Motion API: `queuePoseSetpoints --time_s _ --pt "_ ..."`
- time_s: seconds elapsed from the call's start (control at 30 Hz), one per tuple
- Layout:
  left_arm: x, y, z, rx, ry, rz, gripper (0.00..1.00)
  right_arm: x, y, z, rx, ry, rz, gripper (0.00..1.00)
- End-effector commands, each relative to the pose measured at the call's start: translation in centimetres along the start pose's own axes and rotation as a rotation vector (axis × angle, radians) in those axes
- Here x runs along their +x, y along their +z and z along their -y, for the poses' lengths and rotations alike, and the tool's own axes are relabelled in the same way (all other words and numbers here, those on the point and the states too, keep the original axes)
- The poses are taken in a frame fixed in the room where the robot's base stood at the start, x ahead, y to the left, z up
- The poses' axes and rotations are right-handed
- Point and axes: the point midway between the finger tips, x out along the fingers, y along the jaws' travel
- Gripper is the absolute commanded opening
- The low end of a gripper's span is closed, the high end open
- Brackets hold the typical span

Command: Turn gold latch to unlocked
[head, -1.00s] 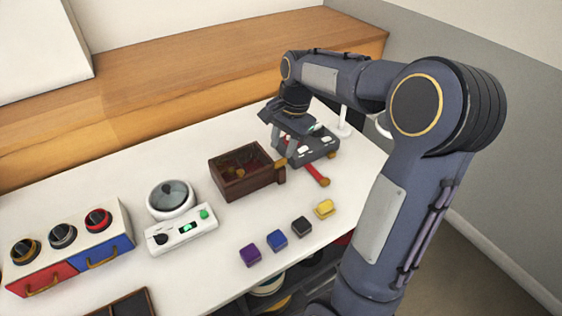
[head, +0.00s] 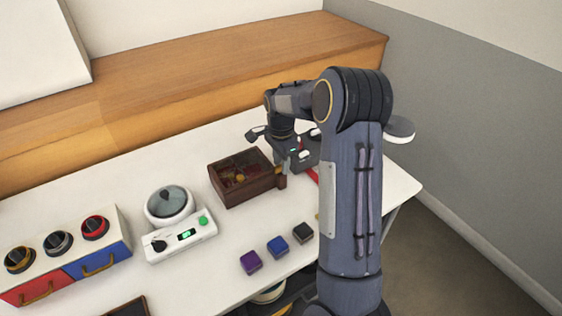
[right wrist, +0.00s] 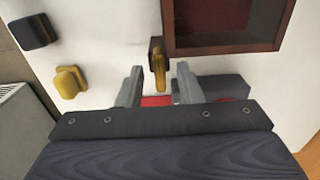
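The gold latch (right wrist: 159,70) sits on a dark mount at the side of the brown wooden box (right wrist: 223,47). In the right wrist view it points down between the two fingers of my right gripper (right wrist: 157,88). The gripper is open, with a gap to the latch on both sides. In the head view the right gripper (head: 283,162) is at the right end of the open box (head: 250,191), and the latch (head: 279,170) shows only in part there. My left gripper is not in view.
Purple (head: 251,262), blue (head: 277,246) and black (head: 303,232) blocks lie in front. A yellow block (right wrist: 70,83) shows in the wrist view.

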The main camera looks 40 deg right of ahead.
Motion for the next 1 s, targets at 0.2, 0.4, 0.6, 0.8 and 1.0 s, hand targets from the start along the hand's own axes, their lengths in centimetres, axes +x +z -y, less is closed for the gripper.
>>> queuePoseSetpoints --time_s 0.2,0.4,0.6,0.8,1.0 --pt "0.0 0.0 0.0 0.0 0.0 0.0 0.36 0.08 0.02 0.01 -0.001 -0.001 0.0 0.33" --pt "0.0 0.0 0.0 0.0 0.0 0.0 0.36 0.06 0.02 0.01 -0.001 -0.001 0.0 0.09" --pt "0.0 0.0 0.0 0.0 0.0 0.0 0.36 0.04 0.02 0.01 -0.001 -0.001 0.0 0.0" --pt "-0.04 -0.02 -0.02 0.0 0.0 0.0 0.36 0.02 0.02 0.01 -0.019 -0.001 0.0 0.0" --pt "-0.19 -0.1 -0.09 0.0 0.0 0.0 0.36 -0.02 0.02 0.02 -0.101 -0.001 0.0 0.0"
